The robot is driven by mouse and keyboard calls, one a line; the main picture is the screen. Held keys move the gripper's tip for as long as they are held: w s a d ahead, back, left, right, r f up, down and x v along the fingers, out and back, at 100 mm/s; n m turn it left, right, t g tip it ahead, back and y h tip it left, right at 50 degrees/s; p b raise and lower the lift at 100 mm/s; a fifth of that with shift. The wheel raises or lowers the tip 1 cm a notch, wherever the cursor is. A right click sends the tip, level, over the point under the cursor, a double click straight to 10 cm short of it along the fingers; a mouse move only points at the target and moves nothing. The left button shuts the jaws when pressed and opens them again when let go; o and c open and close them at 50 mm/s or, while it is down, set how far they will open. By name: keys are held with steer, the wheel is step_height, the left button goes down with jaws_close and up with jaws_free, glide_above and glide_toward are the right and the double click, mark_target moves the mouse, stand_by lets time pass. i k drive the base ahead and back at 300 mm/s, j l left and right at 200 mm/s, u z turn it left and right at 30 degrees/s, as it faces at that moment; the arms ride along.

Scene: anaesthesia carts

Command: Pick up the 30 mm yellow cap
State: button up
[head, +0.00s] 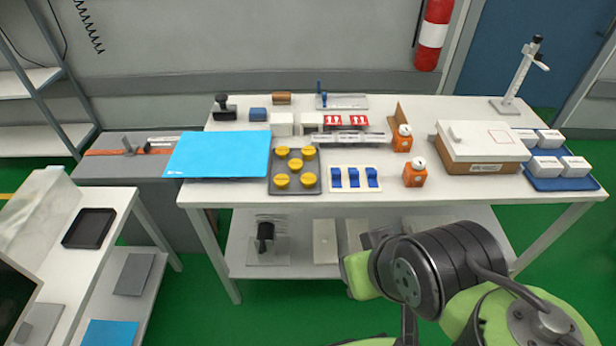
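Several round yellow caps stand on a dark grey tray (270,188) near the front edge of the white table. One yellow cap (295,165) is in the middle of the tray, with others at the back left (282,152), back right (308,153), front left (281,181) and front right (308,180). They look much alike, and any size marks are too small to read, so I cannot tell which is 30 mm. My arm shows at the lower right, in front of the table. I cannot make out my gripper's fingers.
A blue sheet (222,154) lies left of the tray. A rack with blue pieces (335,184) stands to its right, then orange bottles (414,172). White boxes (283,124) stand behind the tray. A lidded box (482,142) is at the right.

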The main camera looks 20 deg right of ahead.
mark_target(309, 152)
steer(key=i+j, duration=0.4)
steer(key=i, duration=0.15)
steer(key=i+j, duration=0.4)
steer(key=i, duration=0.15)
